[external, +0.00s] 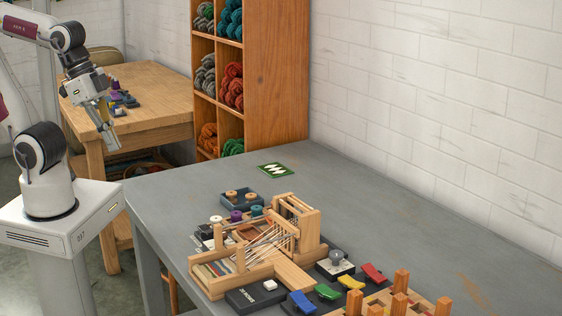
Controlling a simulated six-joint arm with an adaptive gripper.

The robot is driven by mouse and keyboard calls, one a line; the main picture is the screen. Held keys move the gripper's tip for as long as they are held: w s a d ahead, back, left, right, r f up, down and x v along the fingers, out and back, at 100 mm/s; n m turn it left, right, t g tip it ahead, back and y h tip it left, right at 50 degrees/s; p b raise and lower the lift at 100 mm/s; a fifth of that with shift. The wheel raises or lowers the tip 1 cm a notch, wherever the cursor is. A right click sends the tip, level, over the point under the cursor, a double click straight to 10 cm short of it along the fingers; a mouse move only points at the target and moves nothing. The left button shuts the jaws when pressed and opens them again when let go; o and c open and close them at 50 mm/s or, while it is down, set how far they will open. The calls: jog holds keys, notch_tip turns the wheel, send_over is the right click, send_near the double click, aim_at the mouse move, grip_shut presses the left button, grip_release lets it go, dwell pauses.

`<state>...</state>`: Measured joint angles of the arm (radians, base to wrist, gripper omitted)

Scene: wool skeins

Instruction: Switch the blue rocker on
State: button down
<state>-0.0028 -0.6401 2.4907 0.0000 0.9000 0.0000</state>
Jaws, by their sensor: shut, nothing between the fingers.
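The blue rocker (302,301) is at the front of the grey table, at the left end of a row of coloured rockers on dark bases. It looks tilted, but I cannot tell which way it is switched. My gripper (110,141) is shut and empty at the left of the picture. It hangs pointing down, far from the blue rocker and up to its left, outside the grey table's far left corner.
Green (327,292), yellow (351,283) and red (373,273) rockers run beside the blue one. A wooden loom (240,262) stands behind-left, and a wooden block with pegs (437,308) at front right. The grey table's right side (450,235) is mostly clear.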

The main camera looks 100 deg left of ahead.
jog(key=w+d+f+m+g+h, duration=0.15)
jog(key=w+f, duration=0.35)
jog(key=w, duration=0.7)
jog(key=w+d+f+m+h, duration=0.15)
jog(key=w+f, duration=0.25)
jog(key=w, duration=0.8)
jog(key=w+d+f+m+g, duration=0.1)
jog(key=w+d+f+m, duration=0.3)
jog(key=w, duration=0.8)
jog(key=w+r+m+t, duration=0.1)
jog(key=w+t, duration=0.1)
jog(key=w, duration=0.5)
jog(key=shift+w+d+r+m+h, duration=0.25)
jog(key=shift+w+r+m+h, duration=0.15)
jog(key=shift+f, duration=0.2)
